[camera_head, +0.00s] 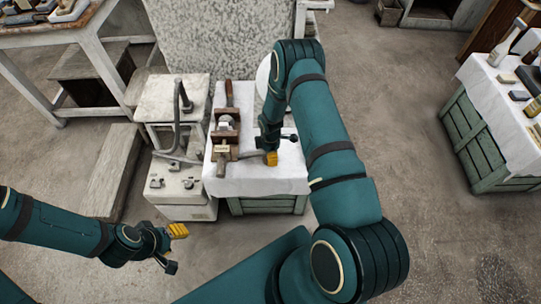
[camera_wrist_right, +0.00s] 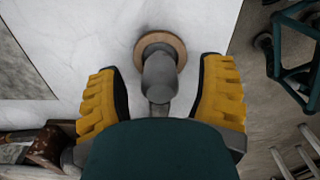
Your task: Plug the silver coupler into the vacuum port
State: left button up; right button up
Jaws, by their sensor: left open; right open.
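My right gripper (camera_head: 281,147) is low over the right part of the white-clothed stand, its fingers apart. In the right wrist view the open right gripper (camera_wrist_right: 160,98) has its yellow fingers on either side of a grey metal piece, seemingly the silver coupler (camera_wrist_right: 160,77), with gaps at both sides. A tan ring (camera_wrist_right: 176,42) shows around its far end. I cannot tell whether the ring is the vacuum port. In the head view the coupler cannot be made out clearly. My left gripper (camera_head: 174,247) is open and empty over the floor at the lower left.
A wooden fixture (camera_head: 221,157) stands on the white cloth (camera_head: 233,186). A white unit (camera_head: 183,188) with a grey bent pipe (camera_head: 181,98) is left of it. A clothed green crate (camera_head: 477,150) with tools is at right. Floor between is free.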

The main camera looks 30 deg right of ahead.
jog(key=shift+f, duration=0.25)
grip_shut()
jog(key=shift+r, duration=0.15)
